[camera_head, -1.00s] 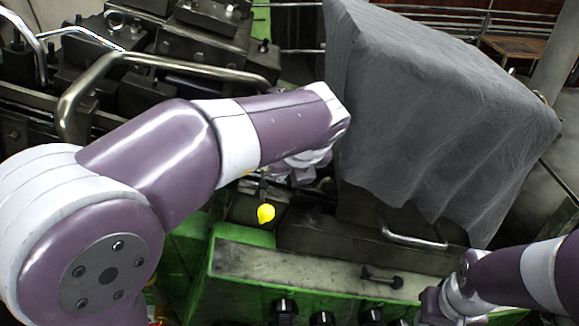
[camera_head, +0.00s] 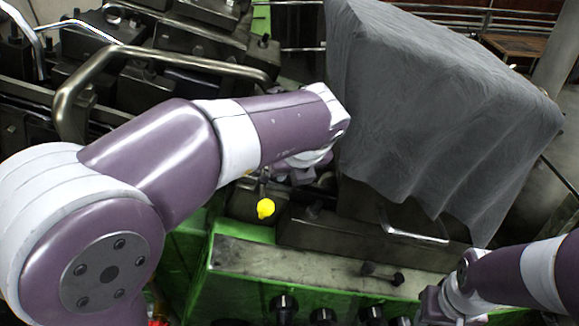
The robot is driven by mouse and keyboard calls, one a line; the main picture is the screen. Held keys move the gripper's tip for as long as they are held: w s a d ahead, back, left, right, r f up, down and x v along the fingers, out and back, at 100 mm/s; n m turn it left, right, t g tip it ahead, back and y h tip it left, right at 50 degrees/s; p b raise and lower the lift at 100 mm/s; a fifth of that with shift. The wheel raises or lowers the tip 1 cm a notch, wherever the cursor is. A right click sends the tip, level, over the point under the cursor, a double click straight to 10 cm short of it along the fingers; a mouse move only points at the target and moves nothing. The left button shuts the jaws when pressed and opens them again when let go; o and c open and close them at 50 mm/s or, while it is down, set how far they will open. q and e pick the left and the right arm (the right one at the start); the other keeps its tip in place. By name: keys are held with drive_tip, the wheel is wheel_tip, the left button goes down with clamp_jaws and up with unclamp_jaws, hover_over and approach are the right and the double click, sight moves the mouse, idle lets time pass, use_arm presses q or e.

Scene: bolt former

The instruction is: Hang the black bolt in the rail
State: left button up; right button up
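A small black bolt (camera_head: 382,274) lies on its side on the worn grey top of the green ledge (camera_head: 300,262). My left gripper (camera_head: 302,172) is over the dark machine behind the ledge, up and left of the bolt and apart from it. Its fingers are mostly hidden behind my own forearm, so I cannot tell whether it is open or holds anything. My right gripper (camera_head: 438,304) is low at the right, near the ledge's front and to the right of the bolt. Its fingers are too small and unclear to read. I cannot make out the rail for certain.
A yellow knob (camera_head: 266,209) stands beside my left gripper. A grey cloth (camera_head: 440,110) drapes over the machine at the right. A bent metal handle (camera_head: 410,236) lies below it. Several black knobs (camera_head: 284,306) line the ledge's front. A thick bent pipe (camera_head: 75,100) is at the left.

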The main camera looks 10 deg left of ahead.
use_arm(q)
drive_tip(key=shift+f, duration=0.1)
use_arm(e)
drive_tip(key=shift+f, duration=0.1)
idle(0.3)
use_arm(q)
drive_tip(key=o, duration=0.9)
drive_tip(key=shift+d, duration=0.1)
drive_tip(key=shift+d+f, duration=0.1)
use_arm(e)
drive_tip(key=shift+d, duration=0.2)
